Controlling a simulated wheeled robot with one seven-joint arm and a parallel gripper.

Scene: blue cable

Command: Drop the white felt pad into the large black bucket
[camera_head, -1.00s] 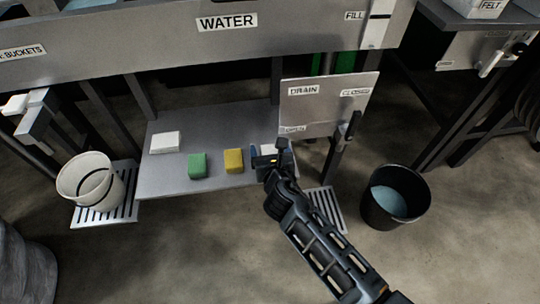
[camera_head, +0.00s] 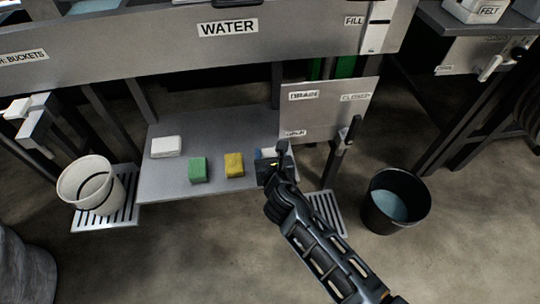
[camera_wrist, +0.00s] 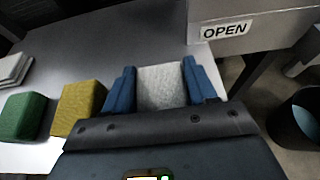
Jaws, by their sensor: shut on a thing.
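The white felt pad (camera_wrist: 161,86) is between the two blue fingers of my gripper (camera_wrist: 160,84) in the wrist view, and the fingers are shut on it. In the head view my gripper (camera_head: 272,156) is over the right end of the grey shelf, and the pad is mostly hidden there. The large black bucket (camera_head: 413,222) stands on the floor to the right of my gripper, open at the top, with something pale blue inside. It also shows at the right edge of the wrist view (camera_wrist: 273,125).
A white bucket (camera_head: 72,182) stands at left on a grate.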

